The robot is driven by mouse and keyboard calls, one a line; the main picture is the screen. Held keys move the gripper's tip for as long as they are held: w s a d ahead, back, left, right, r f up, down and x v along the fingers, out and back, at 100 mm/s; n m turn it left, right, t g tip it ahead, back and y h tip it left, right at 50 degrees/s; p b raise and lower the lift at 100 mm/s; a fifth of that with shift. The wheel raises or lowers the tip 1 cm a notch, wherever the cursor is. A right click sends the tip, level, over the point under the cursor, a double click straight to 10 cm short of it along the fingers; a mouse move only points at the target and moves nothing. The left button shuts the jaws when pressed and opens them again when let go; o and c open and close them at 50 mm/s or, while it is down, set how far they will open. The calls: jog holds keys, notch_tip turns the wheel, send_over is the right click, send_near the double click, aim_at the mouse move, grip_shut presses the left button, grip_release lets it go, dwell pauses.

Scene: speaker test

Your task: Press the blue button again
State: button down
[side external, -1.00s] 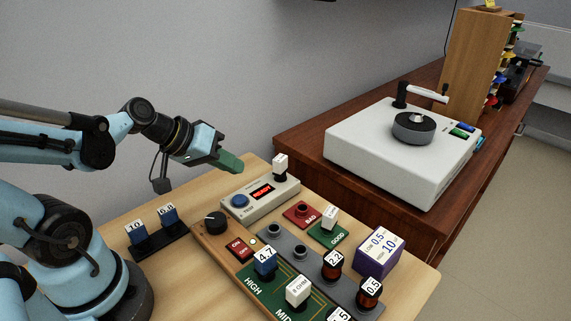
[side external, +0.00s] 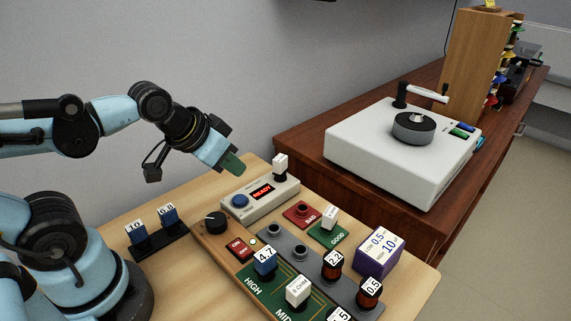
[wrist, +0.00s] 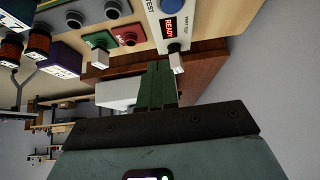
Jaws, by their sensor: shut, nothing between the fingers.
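The blue button (side external: 240,201) is a round cap on the left end of a pale tester box (side external: 266,205). My gripper (side external: 236,166) has green fingers, shut and empty, held above and behind the box, clear of the button.
A green crossover board (side external: 262,288) with labelled parts lies in front, beside a black knob (side external: 215,222). Red BAD (side external: 302,215) and green GOOD (side external: 328,235) pads sit right of the box. A blue-part rack (side external: 160,242) is at left. A white winder (side external: 400,150) stands on the dark bench behind.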

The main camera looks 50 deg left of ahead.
notch_tip(320, 180, up, 5)
jog(key=g, duration=0.7)
send_over(240, 198)
jog(key=shift+s+d+r, duration=0.1)
jog(key=shift+r, duration=0.05)
notch_tip(240, 198, down, 14)
dwell(0.8)
jog(key=shift+f, duration=1.05)
jog(key=shift+r, duration=0.15)
